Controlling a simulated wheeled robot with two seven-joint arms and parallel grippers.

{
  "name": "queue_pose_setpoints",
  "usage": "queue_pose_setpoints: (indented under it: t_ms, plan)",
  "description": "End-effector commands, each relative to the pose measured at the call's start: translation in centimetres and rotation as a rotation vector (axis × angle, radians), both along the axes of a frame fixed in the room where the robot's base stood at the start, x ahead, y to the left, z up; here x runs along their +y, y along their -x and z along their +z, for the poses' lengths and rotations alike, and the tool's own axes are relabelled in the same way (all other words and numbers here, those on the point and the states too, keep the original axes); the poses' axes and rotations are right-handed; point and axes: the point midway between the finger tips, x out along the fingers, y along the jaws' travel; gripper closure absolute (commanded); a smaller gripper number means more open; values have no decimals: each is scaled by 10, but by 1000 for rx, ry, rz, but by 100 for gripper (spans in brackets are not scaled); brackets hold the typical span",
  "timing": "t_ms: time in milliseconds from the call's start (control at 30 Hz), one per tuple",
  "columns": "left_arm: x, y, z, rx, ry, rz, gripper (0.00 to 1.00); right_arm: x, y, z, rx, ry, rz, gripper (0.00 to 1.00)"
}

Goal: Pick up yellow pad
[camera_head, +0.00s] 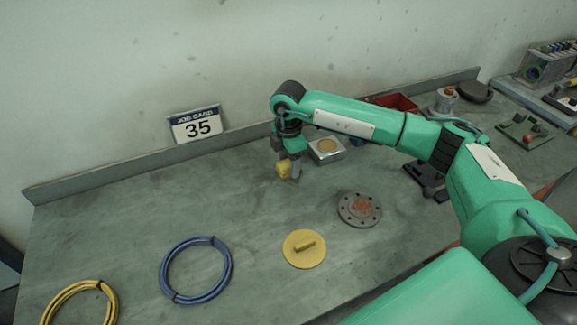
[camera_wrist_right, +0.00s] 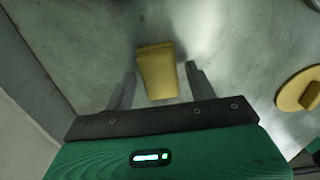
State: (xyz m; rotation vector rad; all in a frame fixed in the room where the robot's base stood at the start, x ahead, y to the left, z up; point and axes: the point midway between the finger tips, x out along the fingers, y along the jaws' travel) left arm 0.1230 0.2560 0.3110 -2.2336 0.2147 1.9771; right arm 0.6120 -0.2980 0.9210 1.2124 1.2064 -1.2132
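A small yellow pad (camera_head: 284,169), block-shaped, is at the fingertips of my right gripper (camera_head: 288,172) in the head view, near the back middle of the bench. In the right wrist view the pad (camera_wrist_right: 158,72) lies between the two grey fingers of the right gripper (camera_wrist_right: 161,68). A gap shows between the pad and the right-hand finger, and a narrower one on the left, so the gripper looks open around it. Whether the pad rests on the bench is hard to tell. My left gripper is not in view.
A metal box (camera_head: 326,150) stands just right of the gripper. A round yellow disc with a grip bar (camera_head: 304,249) and a bolted flange (camera_head: 359,209) lie nearer. Blue (camera_head: 196,270) and yellow (camera_head: 80,303) cable coils lie left. A job card (camera_head: 197,125) stands at the back.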

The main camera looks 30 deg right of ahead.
Motion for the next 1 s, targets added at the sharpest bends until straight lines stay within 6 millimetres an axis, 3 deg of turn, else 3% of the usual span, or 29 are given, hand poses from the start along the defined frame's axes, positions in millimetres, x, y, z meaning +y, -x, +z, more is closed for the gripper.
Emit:
queue_pose_setpoints:
  t_ms: [33, 200, 467, 667, 867, 1000]
  plan:
    - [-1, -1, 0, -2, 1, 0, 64, 0, 0, 0, 0, 0, 0, 54]
    - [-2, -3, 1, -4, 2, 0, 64, 0, 0, 0, 0, 0, 0, 83]
    - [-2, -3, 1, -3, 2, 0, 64, 0, 0, 1, -1, -1, 0, 83]
    - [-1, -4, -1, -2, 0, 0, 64, 1, -1, 14, -3, -2, 1, 83]
    - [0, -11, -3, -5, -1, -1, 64, 1, -1, 49, -5, -2, 1, 83]
    - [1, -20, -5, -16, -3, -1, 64, 1, -1, 87, -7, -1, 1, 83]
